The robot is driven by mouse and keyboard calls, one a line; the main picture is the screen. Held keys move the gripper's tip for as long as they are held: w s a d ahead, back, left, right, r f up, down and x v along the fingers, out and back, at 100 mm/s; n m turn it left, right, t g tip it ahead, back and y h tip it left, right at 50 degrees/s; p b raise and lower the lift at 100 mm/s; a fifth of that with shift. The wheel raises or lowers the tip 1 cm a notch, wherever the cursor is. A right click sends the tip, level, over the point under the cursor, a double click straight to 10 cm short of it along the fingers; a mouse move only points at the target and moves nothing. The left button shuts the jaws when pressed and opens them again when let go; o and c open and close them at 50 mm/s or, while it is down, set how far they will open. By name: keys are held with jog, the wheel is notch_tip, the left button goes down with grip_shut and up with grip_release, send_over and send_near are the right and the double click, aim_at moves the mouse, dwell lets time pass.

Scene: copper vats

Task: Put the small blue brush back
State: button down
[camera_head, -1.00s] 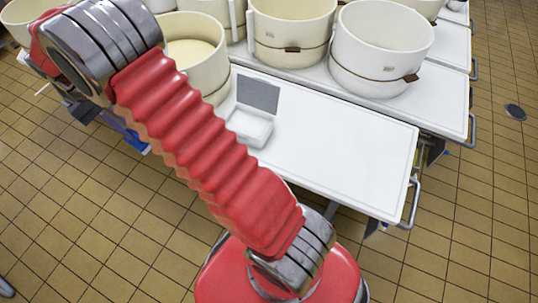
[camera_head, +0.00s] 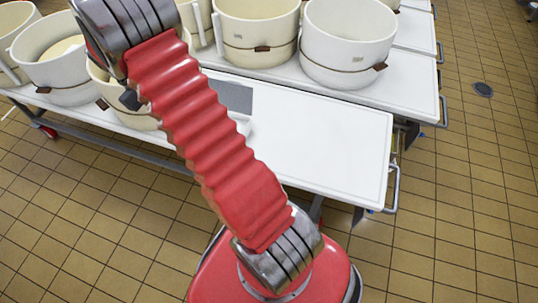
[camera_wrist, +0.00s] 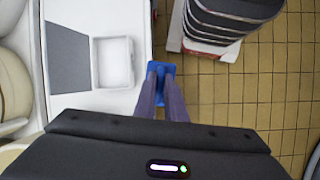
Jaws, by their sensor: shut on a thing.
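In the wrist view my gripper (camera_wrist: 160,82) is shut on the small blue brush (camera_wrist: 161,67). Only the brush's blue end shows past and between the fingertips. The brush is beside the right edge of a white tabletop (camera_wrist: 118,16), over the floor side; its height cannot be told. A small white open box (camera_wrist: 112,62) lies on the tabletop just left of the brush and looks empty. In the head view the box (camera_head: 243,125) is mostly hidden behind my arm, and neither brush nor gripper can be made out.
A grey panel (camera_wrist: 68,57) adjoins the box; it also shows in the head view (camera_head: 233,97). Several cream vats (camera_head: 348,42) with brown bands stand on the tables behind and to the left. The tabletop's right part is clear. A metal rail (camera_head: 392,188) sticks out at its right end.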

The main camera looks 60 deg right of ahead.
jog(key=s+d+f, duration=0.3)
jog(key=s+d, duration=0.6)
jog(key=d, duration=0.1)
jog(key=s+d+f, duration=0.3)
jog(key=s+d, duration=0.5)
jog(key=d, duration=0.2)
jog(key=s+d+f, duration=0.2)
jog(key=s, duration=0.6)
jog(key=s+d+f+n, duration=0.1)
jog(key=s+d+f, duration=0.1)
jog(key=s, duration=0.6)
jog(key=s+d+f+n, duration=0.1)
jog(key=s+d+f, duration=0.1)
jog(key=s, duration=0.6)
jog(key=shift+s+d+f, duration=0.3)
jog(key=shift+s+d, duration=0.05)
jog(key=shift+d, duration=0.3)
jog(key=shift+f, duration=0.1)
jog(key=shift+f, duration=2.8)
jog(key=shift+f, duration=0.15)
jog(key=shift+f, duration=1.95)
